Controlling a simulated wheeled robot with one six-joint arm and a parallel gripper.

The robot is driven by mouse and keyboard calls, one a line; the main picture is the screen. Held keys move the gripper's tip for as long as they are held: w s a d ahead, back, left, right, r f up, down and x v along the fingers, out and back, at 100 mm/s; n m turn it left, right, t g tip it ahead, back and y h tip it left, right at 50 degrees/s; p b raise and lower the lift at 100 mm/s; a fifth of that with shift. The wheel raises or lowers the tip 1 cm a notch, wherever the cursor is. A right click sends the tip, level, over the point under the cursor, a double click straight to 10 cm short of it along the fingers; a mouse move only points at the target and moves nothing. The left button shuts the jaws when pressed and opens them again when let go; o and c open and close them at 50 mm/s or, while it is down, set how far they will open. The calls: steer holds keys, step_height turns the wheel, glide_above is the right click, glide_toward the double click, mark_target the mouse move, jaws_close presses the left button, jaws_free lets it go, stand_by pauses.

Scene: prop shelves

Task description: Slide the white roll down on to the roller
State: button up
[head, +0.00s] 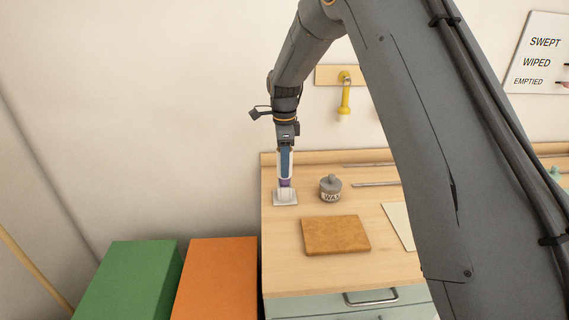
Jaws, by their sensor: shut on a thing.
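My gripper (286,150) points straight down over the back left corner of the wooden worktop. It is shut on the white roll (291,167), whose pale edges show beside the blue part in front. Directly below is a purple upright piece (285,183), which looks like the roller, on a square white base (285,202). The roll is upright and in line above the purple piece. The view is too small to tell whether they touch or whether the roll is around its top.
A grey wax pot (330,189) stands just right of the base. A brown block (336,235) lies in front, with white paper (397,225) to its right. Green (128,280) and orange (216,278) boxes stand left of the worktop. A yellow tool (344,98) hangs behind.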

steer(key=o, duration=1.1)
step_height(320, 180, up, 8)
steer(key=b, duration=0.2)
steer(key=shift+f+b, duration=0.15)
steer(key=shift+b, duration=0.2)
